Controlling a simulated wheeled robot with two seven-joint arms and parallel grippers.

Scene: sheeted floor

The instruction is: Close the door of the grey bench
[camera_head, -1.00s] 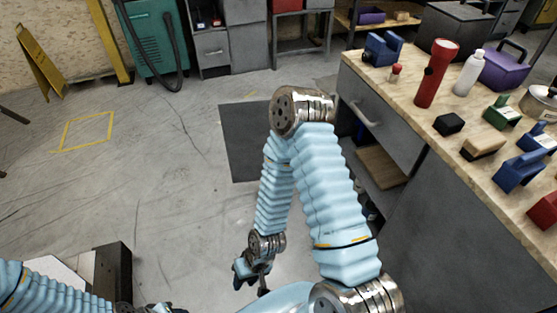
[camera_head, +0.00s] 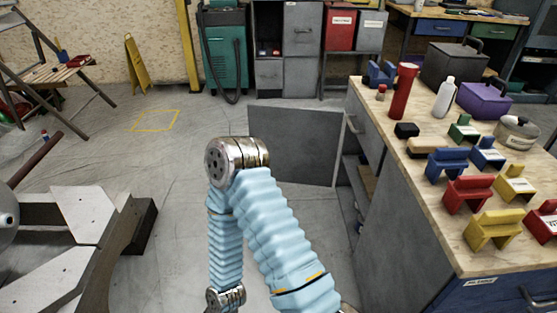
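The grey bench (camera_head: 400,230) stands at the right with a wooden top. Its dark grey door (camera_head: 295,148) stands open, swung out to the left of the bench front above the floor. The open compartment, with a wooden board (camera_head: 367,182) inside, shows to the right of the door. My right arm crosses the middle in front of the door and hides part of its lower left side. Its wrist reaches the bottom edge, and the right gripper is below the picture. My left arm and gripper are out of view.
A drawer with a handle (camera_head: 353,122) sits above the compartment. The bench top carries a red flashlight (camera_head: 403,92), a white bottle (camera_head: 444,98) and several coloured blocks. A metal-legged structure (camera_head: 75,220) stands at the left.

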